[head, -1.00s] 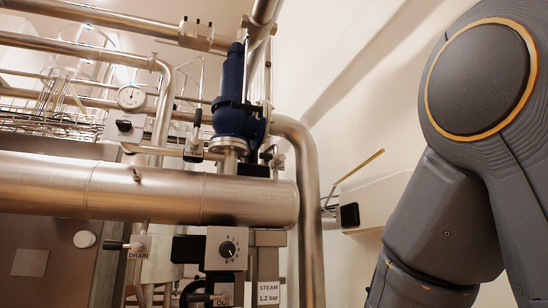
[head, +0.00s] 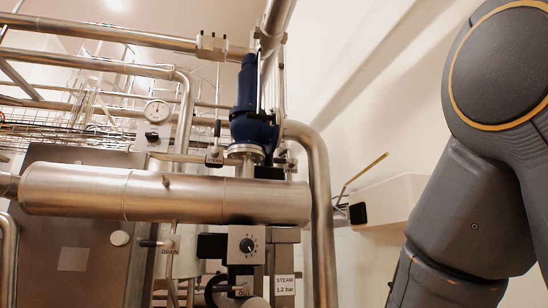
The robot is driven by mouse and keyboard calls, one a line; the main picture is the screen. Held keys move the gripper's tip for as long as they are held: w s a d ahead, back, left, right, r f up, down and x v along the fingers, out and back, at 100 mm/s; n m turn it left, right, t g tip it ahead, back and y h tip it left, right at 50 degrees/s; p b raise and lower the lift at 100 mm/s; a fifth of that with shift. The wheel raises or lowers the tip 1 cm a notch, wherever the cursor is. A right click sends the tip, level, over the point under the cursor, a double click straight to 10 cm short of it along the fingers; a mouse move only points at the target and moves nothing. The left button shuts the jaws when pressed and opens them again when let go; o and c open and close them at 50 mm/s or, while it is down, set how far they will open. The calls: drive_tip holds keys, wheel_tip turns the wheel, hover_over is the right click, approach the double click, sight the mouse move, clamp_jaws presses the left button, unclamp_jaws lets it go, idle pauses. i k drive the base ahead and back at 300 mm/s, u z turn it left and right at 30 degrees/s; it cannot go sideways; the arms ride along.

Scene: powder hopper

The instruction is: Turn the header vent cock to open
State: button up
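The header, a thick steel cylinder (head: 75,190), runs across the middle of the head view. A blue safety valve (head: 247,105) stands upright on a flange above its right part. A small valve with a black upright handle (head: 217,130) and a tag sits just left of the blue valve. A valve with a black lever pointing left (head: 148,243) is below the header, beside a tag reading DRAIN. I see no label reading vent, so I cannot tell which fitting is the vent cock. My arm fills the right side; my gripper is out of view.
A bent steel pipe (head: 319,190) descends right of the header. A white wall box (head: 390,200) stands near my arm.

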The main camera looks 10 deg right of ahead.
sight(285, 163)
drive_tip(key=z, duration=0.05)
drive_tip(key=k, duration=0.2)
drive_tip(key=u, duration=1.4)
drive_tip(key=i, duration=0.8)
drive_tip(key=z, duration=1.9)
